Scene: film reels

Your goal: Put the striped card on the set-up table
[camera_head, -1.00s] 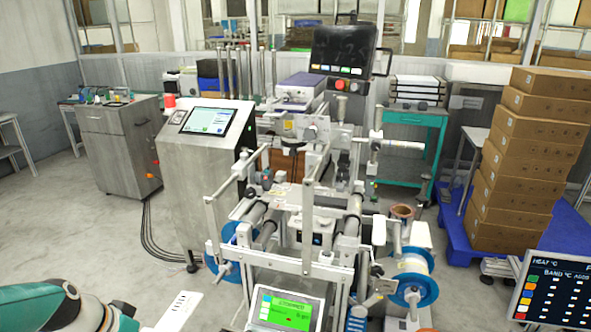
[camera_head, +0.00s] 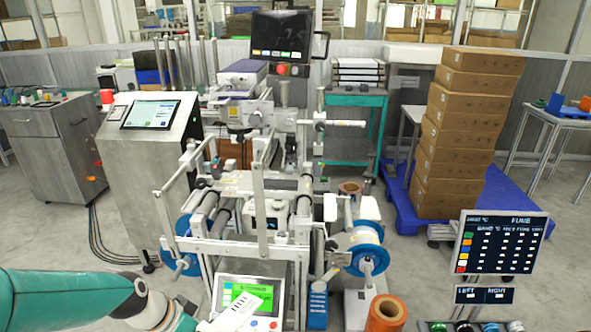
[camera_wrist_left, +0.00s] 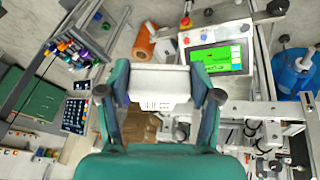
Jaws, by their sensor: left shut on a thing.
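The striped card (camera_head: 240,314) is white with dark bars, tilted, at the bottom of the head view, overlapping the lower part of a green-lit screen. In the left wrist view the card (camera_wrist_left: 160,88) spans between the two fingers of my left gripper (camera_wrist_left: 162,98), which is shut on it. In the head view my teal left arm comes in from the left; its fingertips are not clearly visible. My right gripper is in neither view. A table (camera_head: 570,118) with blue, green and orange items stands at the far right; I cannot tell whether it is the set-up table.
The reel machine (camera_head: 265,215) with blue-flanged reels fills the middle. A small green-lit screen (camera_head: 245,297), an orange roll (camera_head: 385,314) and a dark display panel (camera_head: 500,243) are near the front. Stacked boxes (camera_head: 460,130) stand on a blue pallet. Floor shows free at right.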

